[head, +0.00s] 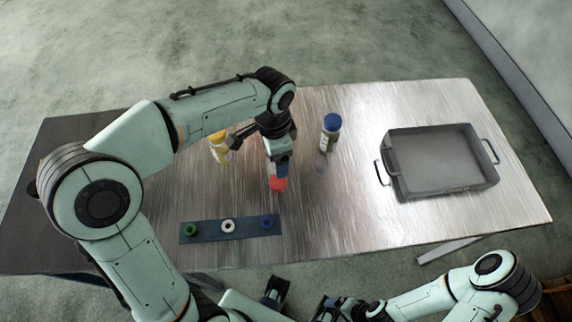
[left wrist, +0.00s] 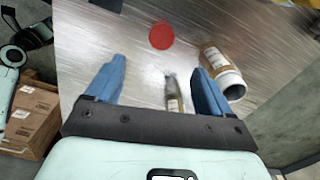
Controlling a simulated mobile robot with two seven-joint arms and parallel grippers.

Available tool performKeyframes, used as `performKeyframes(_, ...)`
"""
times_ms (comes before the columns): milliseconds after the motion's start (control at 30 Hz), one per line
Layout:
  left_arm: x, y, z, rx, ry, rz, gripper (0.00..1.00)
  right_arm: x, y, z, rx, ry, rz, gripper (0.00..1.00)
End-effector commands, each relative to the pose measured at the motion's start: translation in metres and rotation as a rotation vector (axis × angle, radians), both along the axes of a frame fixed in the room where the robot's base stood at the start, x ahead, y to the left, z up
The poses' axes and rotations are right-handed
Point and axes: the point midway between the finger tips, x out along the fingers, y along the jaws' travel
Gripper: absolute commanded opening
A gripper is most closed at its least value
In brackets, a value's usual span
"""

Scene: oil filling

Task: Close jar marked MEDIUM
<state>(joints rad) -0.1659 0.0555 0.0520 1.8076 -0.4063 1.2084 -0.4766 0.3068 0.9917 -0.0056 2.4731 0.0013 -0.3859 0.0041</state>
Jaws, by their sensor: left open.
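In the head view a jar with a yellow top (head: 218,137) stands left of my left gripper (head: 279,172), and a jar with a blue lid (head: 332,122) stands to its right. A red round piece (head: 277,184) is just below the gripper. In the left wrist view my left gripper (left wrist: 157,85) is open. The red piece (left wrist: 161,36) lies ahead of its fingers. A labelled jar (left wrist: 213,62) with a pale end is beside the right finger, and a narrow labelled thing (left wrist: 173,95) shows between the fingers. I cannot read MEDIUM on any label. My right gripper (head: 333,308) is low in the head view, its jaws unclear.
A dark blue strip (head: 205,231) at the table's front holds a green ring (head: 190,230), a white ring (head: 228,226) and a blue ring (head: 266,222). A grey tray with handles (head: 394,165) stands at the right. The metal table (head: 345,220) is clear between strip and tray.

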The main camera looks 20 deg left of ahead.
Motion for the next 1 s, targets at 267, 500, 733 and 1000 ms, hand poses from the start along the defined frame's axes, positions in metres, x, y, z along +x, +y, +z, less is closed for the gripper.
performKeyframes(267, 0.0, 0.0, 0.0, 0.0, 0.0, 0.0, 0.82, -0.001, 0.0, 0.0, 0.0, 0.001, -0.001, 0.94)
performKeyframes(500, -0.001, 0.0, -0.028, 0.0, 0.006, 0.001, 0.82, -0.002, 0.0, -0.005, 0.0, 0.003, 0.0, 0.94)
performKeyframes(733, 0.0, 0.0, -0.07, 0.001, 0.004, 0.001, 0.82, -0.004, 0.0, -0.011, -0.001, 0.005, 0.0, 0.94)
performKeyframes(1000, 0.0, 0.0, -0.083, 0.0, 0.0, 0.001, 0.82, -0.004, 0.0, -0.012, 0.0, 0.006, 0.0, 0.94)
